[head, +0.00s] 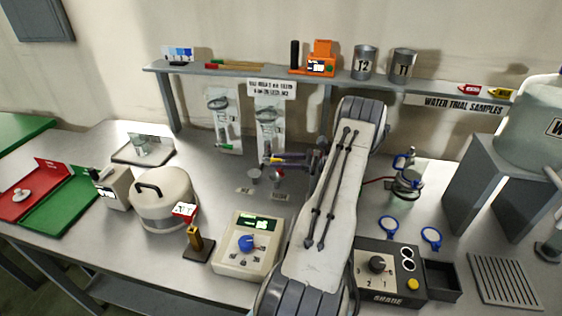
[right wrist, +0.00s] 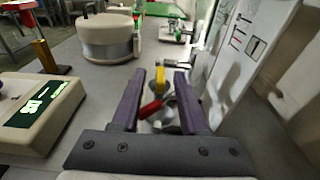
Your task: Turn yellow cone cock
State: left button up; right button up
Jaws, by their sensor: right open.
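The yellow cone cock (right wrist: 160,84) shows between my right gripper's fingers in the right wrist view. A red part (right wrist: 150,108) is just below it and a grey part sits lower. In the head view a small yellow spot (head: 275,160) shows at the fingertips, in front of the right glass panel. My right gripper (head: 277,160) has its purple fingers apart, pointing left, with the cock between or just beyond the tips. I cannot tell whether they touch it. My forearm hides part of the bench. My left gripper is not in view.
A glass apparatus panel (head: 268,134) stands close behind the fingers, with another panel (head: 222,122) to its left. A shelf (head: 225,69) runs above.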

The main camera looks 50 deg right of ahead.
jog(key=b+v, duration=0.2)
jog(key=v, duration=0.5)
jog(key=shift+s, duration=0.2)
jog(key=shift+d, duration=0.1)
